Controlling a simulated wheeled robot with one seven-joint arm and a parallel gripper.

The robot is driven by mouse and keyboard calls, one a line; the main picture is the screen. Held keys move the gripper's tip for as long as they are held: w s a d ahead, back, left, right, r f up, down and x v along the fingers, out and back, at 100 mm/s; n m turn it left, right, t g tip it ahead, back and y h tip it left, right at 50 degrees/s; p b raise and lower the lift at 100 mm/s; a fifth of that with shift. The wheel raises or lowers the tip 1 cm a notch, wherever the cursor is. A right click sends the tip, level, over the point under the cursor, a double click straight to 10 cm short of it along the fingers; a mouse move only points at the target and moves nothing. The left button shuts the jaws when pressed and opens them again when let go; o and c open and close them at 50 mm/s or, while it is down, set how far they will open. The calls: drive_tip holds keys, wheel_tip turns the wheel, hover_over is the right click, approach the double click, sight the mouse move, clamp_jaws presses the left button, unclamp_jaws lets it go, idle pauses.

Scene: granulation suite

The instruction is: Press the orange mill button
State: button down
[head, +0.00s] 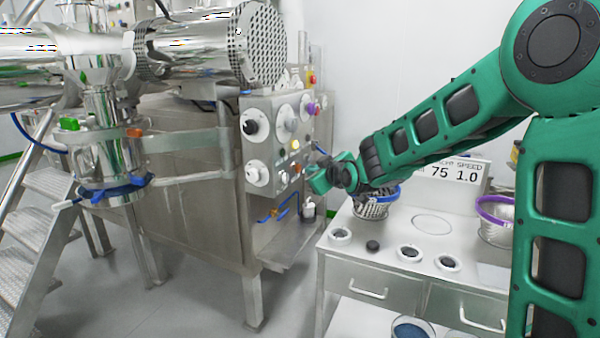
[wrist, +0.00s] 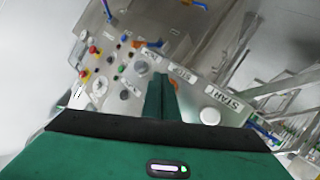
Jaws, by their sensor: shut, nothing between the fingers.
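The control panel (head: 273,130) is on the front of the steel machine, left of my arm in the head view. A small yellow-orange button (head: 295,144) shows on it, with another small orange spot (head: 297,167) lower down; I cannot read which is labelled for the mill. In the wrist view the panel (wrist: 110,72) is tilted, with a small orange part (wrist: 137,44) near its upper edge. My gripper (head: 316,180) is shut and empty, close to the panel's right side. Its fingers (wrist: 160,97) point at the panel in the wrist view; I cannot tell any contact.
The panel also carries dials, a purple knob (head: 313,108) and red buttons (wrist: 93,50). A white round button (wrist: 210,116) sits by a START label. A bench (head: 345,240) with a blue-rimmed basket (head: 371,208) and purple-rimmed bowl (head: 495,222) stands below my arm.

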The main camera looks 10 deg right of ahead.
drive_tip(key=shift+s+d, duration=0.75)
drive_tip(key=shift+d, duration=0.25)
drive_tip(key=shift+s+d, duration=0.7)
drive_tip(key=shift+d, duration=0.3)
drive_tip(key=s+d+f+m+g+h, duration=0.2)
drive_tip(key=s+d+f+m+g, duration=0.15)
drive_tip(key=s+d, duration=0.45)
drive_tip(key=s+d+f+m+g+h, duration=0.2)
drive_tip(key=s+d+f+m+g, duration=0.3)
drive_tip(key=s, duration=0.6)
drive_tip(key=s+d+f+m+g, duration=0.1)
drive_tip(key=s+g, duration=0.1)
drive_tip(key=s, duration=0.7)
drive_tip(key=s+d+f+m+g+y, duration=0.1)
drive_tip(key=s+m+g, duration=0.1)
drive_tip(key=s, duration=0.8)
drive_tip(key=s+d+f+m+g, duration=0.1)
drive_tip(key=s+m+g, duration=0.1)
drive_tip(key=s, duration=0.8)
drive_tip(key=shift+d+f, duration=0.25)
drive_tip(key=shift+d, duration=0.05)
drive_tip(key=shift+m, duration=0.25)
